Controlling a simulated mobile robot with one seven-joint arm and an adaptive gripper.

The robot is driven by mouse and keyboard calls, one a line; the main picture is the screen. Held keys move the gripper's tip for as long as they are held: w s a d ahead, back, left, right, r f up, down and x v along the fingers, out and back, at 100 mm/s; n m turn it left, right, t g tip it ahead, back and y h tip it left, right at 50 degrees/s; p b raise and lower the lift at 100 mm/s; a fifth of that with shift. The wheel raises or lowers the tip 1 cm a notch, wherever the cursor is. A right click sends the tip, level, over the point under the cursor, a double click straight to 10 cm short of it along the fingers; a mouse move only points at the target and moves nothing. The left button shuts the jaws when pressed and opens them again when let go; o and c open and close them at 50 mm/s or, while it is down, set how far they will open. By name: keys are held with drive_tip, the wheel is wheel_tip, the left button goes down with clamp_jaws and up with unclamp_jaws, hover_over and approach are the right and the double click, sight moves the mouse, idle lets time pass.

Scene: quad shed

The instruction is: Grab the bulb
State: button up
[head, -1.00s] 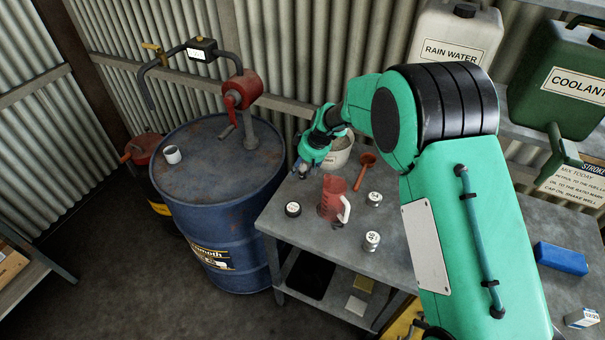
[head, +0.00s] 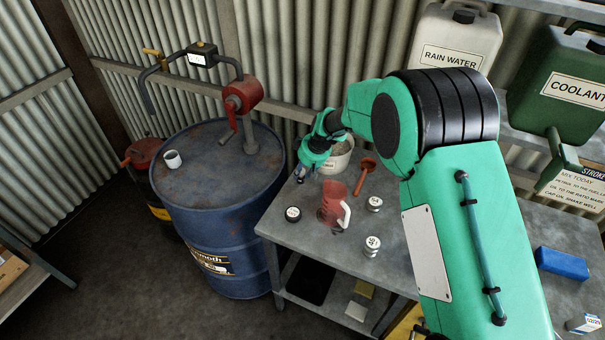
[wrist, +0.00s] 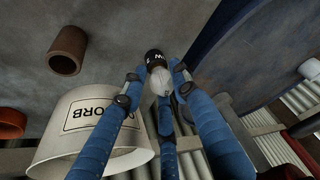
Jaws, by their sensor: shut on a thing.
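The bulb (wrist: 162,88) shows in the wrist view as a small pale, rounded, glassy body beside a black end with white marks. My gripper (wrist: 157,80) has its blue fingers around it, shut on it. In the head view, my gripper (head: 302,173) is at the back left edge of the grey table (head: 310,245), left of the white bucket. The bulb is too small there to make out. I cannot tell whether it touches the table.
The white bucket (head: 338,160) stands close beside my gripper, with a red-brown scoop (head: 366,172) to its right. A red jug (head: 333,203) and several small tins (head: 372,246) stand nearer the front. A blue drum (head: 215,175) with a white mug (head: 172,159) is left.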

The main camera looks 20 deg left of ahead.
wheel_tip(320, 180, up, 18)
drive_tip(key=shift+f+p, duration=0.1)
drive_tip(key=shift+p, duration=0.9)
drive_tip(key=shift+c, duration=0.2)
